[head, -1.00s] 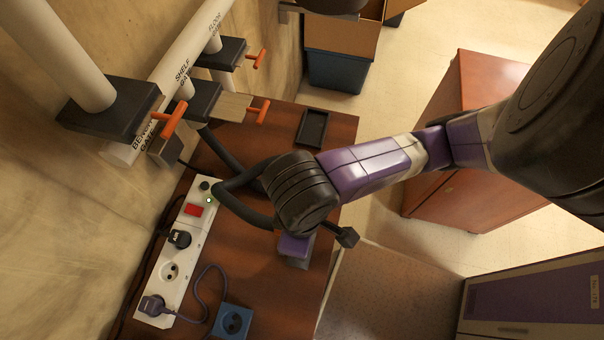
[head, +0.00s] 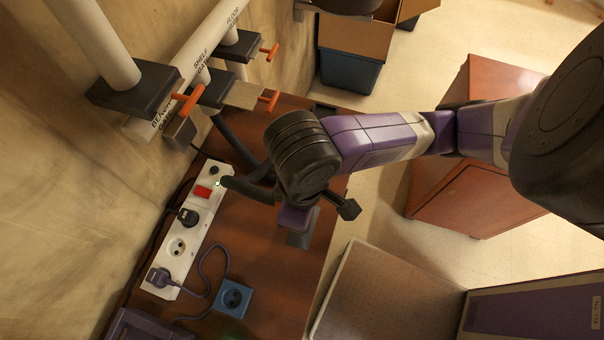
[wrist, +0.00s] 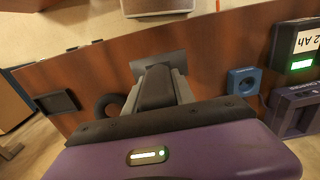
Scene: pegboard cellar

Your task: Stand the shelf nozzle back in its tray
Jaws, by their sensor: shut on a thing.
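My gripper (wrist: 158,92) is shut on a dark nozzle (wrist: 157,88), which sits between its grey fingers in the wrist view. A flat grey piece shows at the fingertips; I cannot tell whether it belongs to the nozzle. In the head view my gripper (head: 299,228) is over the brown bench top, its grip partly hidden by my wrist. A dark hose (head: 235,140) runs from the shelf gate pipe towards my gripper. A small black tray (wrist: 58,102) lies at the left in the wrist view, apart from the nozzle. In the head view my arm mostly hides it.
A white power strip (head: 182,240) with plugs and cables lies along the wall side of the bench (head: 262,262). A blue socket box (head: 232,298) stands nearby. Gate valves with orange handles (head: 187,103) jut over the bench's back. A charger (wrist: 296,105) stands right in the wrist view.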

